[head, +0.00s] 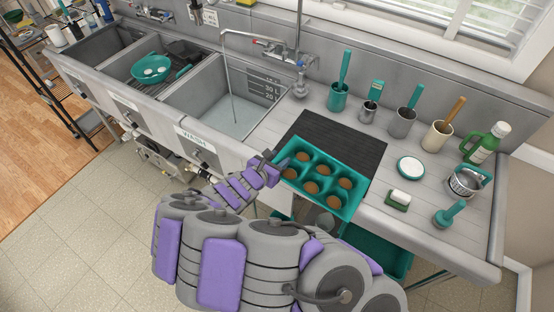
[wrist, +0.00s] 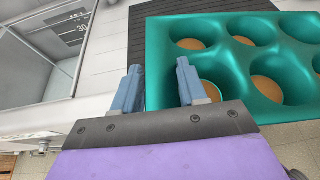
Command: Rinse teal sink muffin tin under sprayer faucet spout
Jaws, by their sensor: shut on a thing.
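A teal muffin tin (head: 317,178) with brown-bottomed cups is at the front edge of the counter, right of the wash basin (head: 212,100). My gripper (head: 272,167) is shut on the tin's left edge. In the wrist view, the tin's edge (wrist: 216,60) lies between my two fingers (wrist: 158,88); the exact contact is partly hidden. The faucet spout (head: 226,38) hangs over the wash basin, and a thin stream runs down from it. The tin is well to the right of this stream.
A dark ribbed mat (head: 335,140) lies behind the tin. Brush holders, a green bottle (head: 484,146), a sponge (head: 398,199) and a metal pot (head: 465,181) stand to the right. A teal pan (head: 150,70) is in the middle basin. The wash basin's right wall separates it from the counter.

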